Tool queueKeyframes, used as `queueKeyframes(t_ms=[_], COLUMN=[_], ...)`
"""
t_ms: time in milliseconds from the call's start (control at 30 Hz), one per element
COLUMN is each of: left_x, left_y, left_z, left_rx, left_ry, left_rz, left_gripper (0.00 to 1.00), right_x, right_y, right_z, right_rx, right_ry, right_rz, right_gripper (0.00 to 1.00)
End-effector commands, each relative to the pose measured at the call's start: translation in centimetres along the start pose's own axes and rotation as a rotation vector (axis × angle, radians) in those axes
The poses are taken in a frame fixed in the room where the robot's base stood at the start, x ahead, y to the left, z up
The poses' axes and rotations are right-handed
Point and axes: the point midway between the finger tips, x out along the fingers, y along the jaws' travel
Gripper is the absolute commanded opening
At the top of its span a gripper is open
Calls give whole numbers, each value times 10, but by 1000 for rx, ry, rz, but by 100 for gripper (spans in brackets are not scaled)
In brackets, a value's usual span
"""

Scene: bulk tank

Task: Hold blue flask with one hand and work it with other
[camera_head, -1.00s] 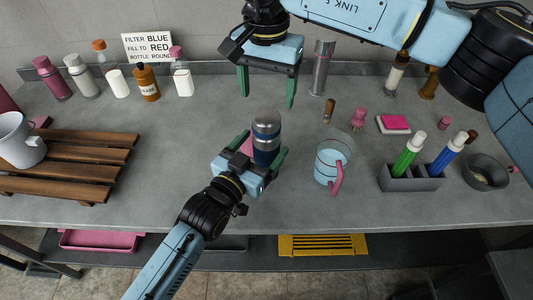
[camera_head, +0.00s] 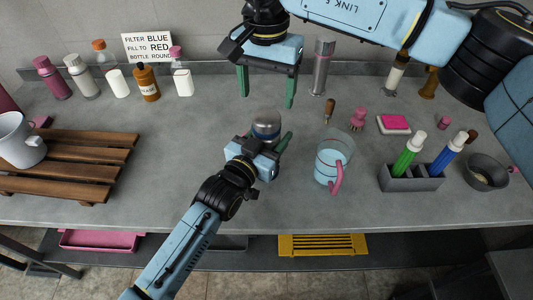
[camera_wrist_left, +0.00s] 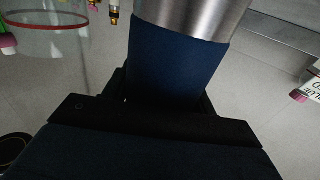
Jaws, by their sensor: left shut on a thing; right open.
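The blue flask (camera_head: 266,123) has a silver top. In the head view its top shows just beyond my left gripper (camera_head: 266,140), which hides most of its blue body. My left gripper is shut on the flask. In the left wrist view the flask's blue body and bare metal part (camera_wrist_left: 195,15) fill the middle, close to the gripper. My right gripper (camera_head: 266,88) is open and empty, fingers pointing down, above the far side of the bench and behind the flask.
A clear pitcher with a pink handle (camera_head: 332,163) stands right of the flask. A grey holder (camera_head: 411,184) with green and blue markers is farther right. A wooden rack (camera_head: 70,165) and white mug (camera_head: 20,142) are left. Several bottles line the back. The middle left bench is clear.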

Motion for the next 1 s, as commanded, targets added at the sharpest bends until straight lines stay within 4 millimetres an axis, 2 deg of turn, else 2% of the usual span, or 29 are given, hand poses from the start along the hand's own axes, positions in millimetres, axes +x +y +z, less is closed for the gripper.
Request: queueKeyframes(t_ms=[33, 300, 433, 567, 1000], left_x=[0, 0, 0, 0, 0], left_y=[0, 0, 0, 0, 0], left_z=[0, 0, 0, 0, 1], left_rx=[0, 1, 1, 1, 1], left_ry=[-1, -1, -1, -1, -2], left_rz=[0, 0, 0, 0, 0], left_gripper=[36, 1, 0, 0, 0], right_x=[0, 0, 0, 0, 0], right_y=[0, 0, 0, 0, 0], right_z=[0, 0, 0, 0, 0], right_rx=[0, 11, 96, 287, 1140], right_ry=[0, 0, 0, -1, 0], right_rz=[0, 0, 0, 0, 0], right_gripper=[72, 72, 72, 72, 72])
